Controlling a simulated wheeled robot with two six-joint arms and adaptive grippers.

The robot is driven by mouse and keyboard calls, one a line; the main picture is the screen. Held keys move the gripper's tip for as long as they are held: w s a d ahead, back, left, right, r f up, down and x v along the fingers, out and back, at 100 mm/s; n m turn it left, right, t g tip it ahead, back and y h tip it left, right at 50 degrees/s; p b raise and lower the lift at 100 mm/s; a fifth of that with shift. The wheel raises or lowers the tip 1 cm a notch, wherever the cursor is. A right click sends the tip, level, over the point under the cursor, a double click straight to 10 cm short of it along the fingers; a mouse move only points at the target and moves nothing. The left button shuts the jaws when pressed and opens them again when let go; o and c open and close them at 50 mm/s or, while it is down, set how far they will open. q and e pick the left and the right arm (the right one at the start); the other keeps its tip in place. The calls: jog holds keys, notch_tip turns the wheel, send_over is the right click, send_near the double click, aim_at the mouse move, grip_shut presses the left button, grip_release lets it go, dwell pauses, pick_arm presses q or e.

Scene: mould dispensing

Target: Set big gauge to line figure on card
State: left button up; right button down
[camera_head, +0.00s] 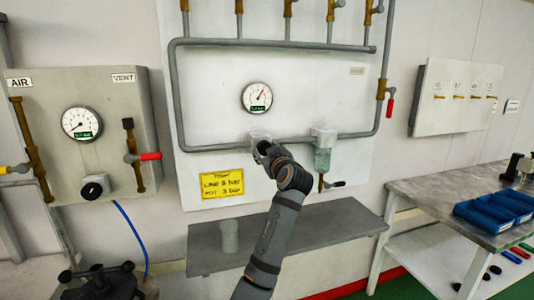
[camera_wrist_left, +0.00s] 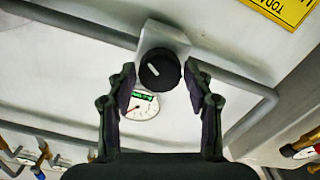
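The yellow card (camera_head: 222,184) hangs low on the middle panel; it reads roughly "TODAY, LINE 5 bar, POT 3 bar", the figures blurred. A round white gauge (camera_head: 257,97) on that panel has its needle pointing up and right; its digital figure is unreadable. Another gauge (camera_head: 82,122) is on the left panel. My left gripper (camera_head: 262,150) is at the regulator under the middle gauge. In the left wrist view my left gripper (camera_wrist_left: 160,76) is open, its fingers either side of the black knob (camera_wrist_left: 160,70) with small gaps. My right gripper is out of view.
Grey pipe (camera_head: 215,147) runs close around the regulator. A filter bowl (camera_head: 323,158) hangs just right of my gripper. A grey shelf (camera_head: 290,237) is below, and a bench with blue bins (camera_head: 485,216) stands at right.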

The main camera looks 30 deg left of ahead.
pick_arm(q)
jog(key=shift+o, duration=0.8)
jog(key=v, duration=0.7)
jog(key=shift+s+d, duration=0.15)
